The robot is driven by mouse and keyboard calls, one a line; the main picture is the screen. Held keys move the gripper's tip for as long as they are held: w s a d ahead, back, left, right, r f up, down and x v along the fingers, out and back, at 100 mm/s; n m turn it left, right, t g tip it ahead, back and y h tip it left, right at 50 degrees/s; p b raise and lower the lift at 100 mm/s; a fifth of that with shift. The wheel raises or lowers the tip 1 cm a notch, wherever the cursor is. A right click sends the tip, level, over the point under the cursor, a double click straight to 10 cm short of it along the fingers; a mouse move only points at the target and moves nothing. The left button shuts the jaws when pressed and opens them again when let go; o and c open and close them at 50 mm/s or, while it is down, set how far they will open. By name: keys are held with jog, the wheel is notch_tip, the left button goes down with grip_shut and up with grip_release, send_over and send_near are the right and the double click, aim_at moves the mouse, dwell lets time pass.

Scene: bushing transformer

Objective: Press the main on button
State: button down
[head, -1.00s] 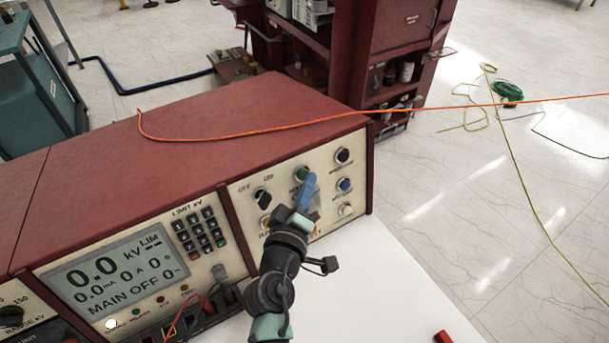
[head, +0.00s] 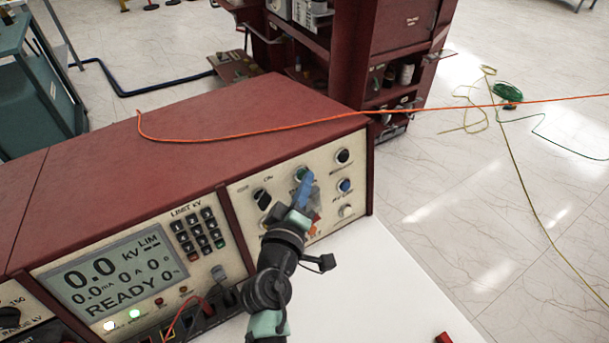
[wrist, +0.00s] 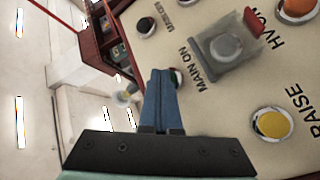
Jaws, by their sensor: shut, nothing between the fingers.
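The main on button (head: 300,173) is a round green button on the cream front panel (head: 237,213) of the red console. In the wrist view, the button (wrist: 177,76) shows only as a sliver behind my fingers, beside the "MAIN ON" label (wrist: 193,70). My gripper (head: 309,178) is shut and empty, with its blue fingertips at the button. In the wrist view, the fingertips (wrist: 162,74) overlap the button; I cannot tell whether they touch it. The console display (head: 112,274) reads "READY". A green lamp (head: 134,313) under it is lit.
A covered button (wrist: 224,46) and a yellow raise button (wrist: 271,123) sit close to my fingers. Black (head: 343,156), blue (head: 344,185) and white (head: 346,210) controls are to the right. An orange cable (head: 230,136) lies across the console top. A white tabletop (head: 375,290) extends in front.

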dwell(0.4)
jog(key=shift+s+d+r+p, duration=0.2)
jog(key=shift+s+d+p, duration=0.25)
jog(key=shift+s, duration=0.2)
jog(key=shift+s+d+r+p, duration=0.2)
jog(key=shift+s+d+p, duration=0.15)
jog(key=shift+s+d, duration=0.25)
jog(key=shift+s+d+r+p, duration=0.2)
jog(key=shift+s+d+p, duration=0.15)
jog(key=shift+s, duration=0.35)
jog(key=shift+s+d+r+p, duration=0.2)
jog(key=shift+s+d+p, duration=0.15)
jog(key=shift+s+d, duration=0.25)
jog(key=shift+a, duration=0.1)
notch_tip(320, 180, up, 27)
jog(key=w+d+m+t+h+p, duration=0.1)
jog(key=w+m+t, duration=0.1)
jog(key=m+t, duration=0.35)
jog(key=s+r+m+t+y, duration=0.1)
jog(key=s+r, duration=0.3)
jog(key=r, duration=0.5)
jog(key=s+r+m+t+y, duration=0.1)
jog(key=s+r+m+t, duration=0.1)
jog(key=s+r, duration=0.3)
jog(key=s+a+r+m+t+y, duration=0.1)
jog(key=s+r, duration=0.3)
jog(key=r, duration=0.8)
jog(key=shift+s+r+t+y+p, duration=0.25)
jog(key=shift+r+t+y+p, duration=0.1)
jog(key=shift+r+p, duration=0.1)
